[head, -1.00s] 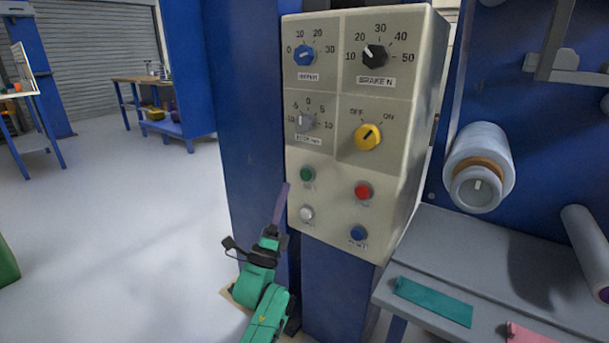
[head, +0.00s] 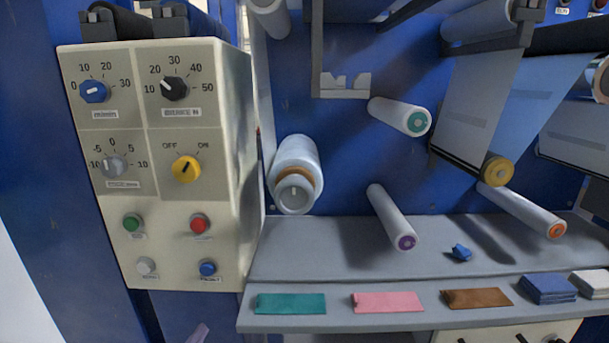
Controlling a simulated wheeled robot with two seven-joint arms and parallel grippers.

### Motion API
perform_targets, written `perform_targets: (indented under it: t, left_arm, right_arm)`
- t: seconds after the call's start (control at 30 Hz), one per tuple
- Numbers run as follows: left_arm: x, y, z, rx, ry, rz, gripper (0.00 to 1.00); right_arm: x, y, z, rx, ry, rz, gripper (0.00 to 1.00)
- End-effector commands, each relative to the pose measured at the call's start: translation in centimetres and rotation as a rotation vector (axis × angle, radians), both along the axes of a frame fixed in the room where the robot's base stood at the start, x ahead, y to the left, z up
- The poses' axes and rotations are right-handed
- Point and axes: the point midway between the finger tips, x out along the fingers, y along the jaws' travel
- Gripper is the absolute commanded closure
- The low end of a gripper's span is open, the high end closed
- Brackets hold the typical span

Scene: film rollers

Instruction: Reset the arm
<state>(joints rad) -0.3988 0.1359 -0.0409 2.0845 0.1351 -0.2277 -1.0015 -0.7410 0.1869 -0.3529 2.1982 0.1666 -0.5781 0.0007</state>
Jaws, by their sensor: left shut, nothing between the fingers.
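Only the tip of my left gripper (head: 197,334) shows, as a pale purple finger at the bottom edge, below the cream control box (head: 218,240). It is shut and holds nothing visible; the rest of that arm is out of frame. It is apart from the box's buttons. The box carries a blue knob (head: 95,91), a black knob (head: 174,88), a grey knob (head: 114,166) and a yellow switch (head: 186,169) turned toward ON. Below them are green (head: 132,223), red (head: 199,223), white (head: 146,267) and blue (head: 208,268) buttons. My right gripper is not in view.
A grey shelf (head: 330,265) runs right of the box, with teal (head: 290,303), pink (head: 388,302) and brown (head: 478,298) cloths and a blue stack (head: 548,289). Rollers (head: 391,217) project from the blue machine wall (head: 340,150) above it. A small blue object (head: 461,253) lies on the shelf.

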Motion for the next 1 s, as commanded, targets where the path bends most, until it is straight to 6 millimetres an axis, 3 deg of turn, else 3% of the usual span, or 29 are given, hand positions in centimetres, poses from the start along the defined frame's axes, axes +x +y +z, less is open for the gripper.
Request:
perform_targets:
  t: [0.03, 0.1, 0.2, 0.47, 0.53, 0.77, 0.87, 1.0]
  left_arm:
    - [-1.6, -2.0, -2.7, -0.129, 0.130, -0.018, 1.00]
    - [-4.0, -4.4, -6.0, -0.305, 0.306, -0.016, 1.00]
    - [-7.6, -7.2, -9.5, -0.503, 0.524, 0.022, 1.00]
    - [-17.4, -12.6, -15.0, -0.862, 0.997, 0.233, 1.00]
    - [-17.6, -11.9, -14.4, -0.843, 1.015, 0.272, 1.00]
    - [-19.6, -9.0, -16.6, -0.761, 1.075, 0.384, 1.00]
    - [-21.5, -7.1, -16.9, -0.717, 1.109, 0.440, 1.00]
    - [-26.3, -3.6, -16.3, -0.639, 1.180, 0.535, 1.00]
  right_arm:
    - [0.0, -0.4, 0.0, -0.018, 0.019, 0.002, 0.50]
    - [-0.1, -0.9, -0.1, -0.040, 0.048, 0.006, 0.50]
    - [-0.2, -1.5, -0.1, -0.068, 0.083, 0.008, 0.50]
    - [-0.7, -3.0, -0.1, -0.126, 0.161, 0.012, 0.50]
    - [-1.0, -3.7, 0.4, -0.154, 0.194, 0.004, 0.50]
    - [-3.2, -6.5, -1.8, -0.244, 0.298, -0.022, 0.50]
    - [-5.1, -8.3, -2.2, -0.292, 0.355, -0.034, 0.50]
    - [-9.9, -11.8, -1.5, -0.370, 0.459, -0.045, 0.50]
